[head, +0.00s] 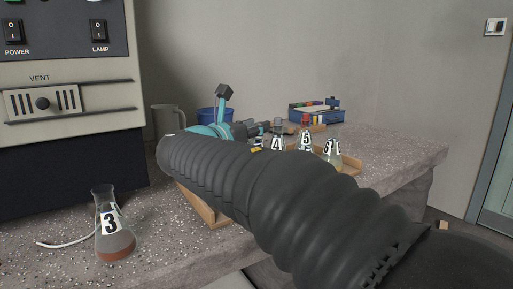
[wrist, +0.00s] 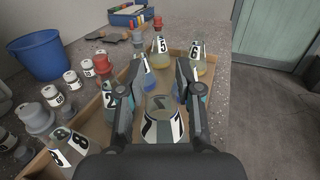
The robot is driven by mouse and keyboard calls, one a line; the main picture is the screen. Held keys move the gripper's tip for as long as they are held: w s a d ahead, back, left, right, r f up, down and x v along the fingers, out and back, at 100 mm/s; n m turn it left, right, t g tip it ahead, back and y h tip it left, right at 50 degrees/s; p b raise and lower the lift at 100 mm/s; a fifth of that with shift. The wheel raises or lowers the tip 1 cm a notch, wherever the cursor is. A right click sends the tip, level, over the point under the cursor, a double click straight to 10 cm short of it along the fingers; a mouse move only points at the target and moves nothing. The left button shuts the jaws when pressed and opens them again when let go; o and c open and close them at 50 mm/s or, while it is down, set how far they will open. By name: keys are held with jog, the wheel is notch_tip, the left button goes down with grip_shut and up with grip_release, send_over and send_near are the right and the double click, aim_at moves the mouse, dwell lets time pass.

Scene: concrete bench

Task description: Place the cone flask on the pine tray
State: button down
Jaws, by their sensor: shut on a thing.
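My gripper (wrist: 159,88) is shut on a clear cone flask labelled 7 (wrist: 163,122), with one dark finger on each side of it. The flask is over or in the pine tray (wrist: 91,108); I cannot tell whether its base touches the tray. Part of the tray's wooden edge shows in the head view (head: 207,210), with the rest behind my arm. Cone flasks labelled 5 (wrist: 159,47), 6 (wrist: 198,62) and 2 (wrist: 108,98) stand around the held flask in the wrist view. Another labelled 8 (wrist: 68,143) is at lower left.
A flask labelled 3 (head: 114,235) stands on the bench at left, by a white cable. A blue bucket (wrist: 40,56), small white jars (wrist: 70,79) and a grey bottle (wrist: 36,119) line the tray's left side. A blue crate (head: 317,115) is at the back.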

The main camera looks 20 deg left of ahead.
jog(key=shift+w+a+f, duration=0.35)
jog(key=shift+a, duration=0.3)
jog(key=shift+f, duration=0.2)
jog(key=shift+f+b, duration=0.6)
jog(key=shift+f, duration=1.35)
jog(key=c, duration=0.8)
grip_release()
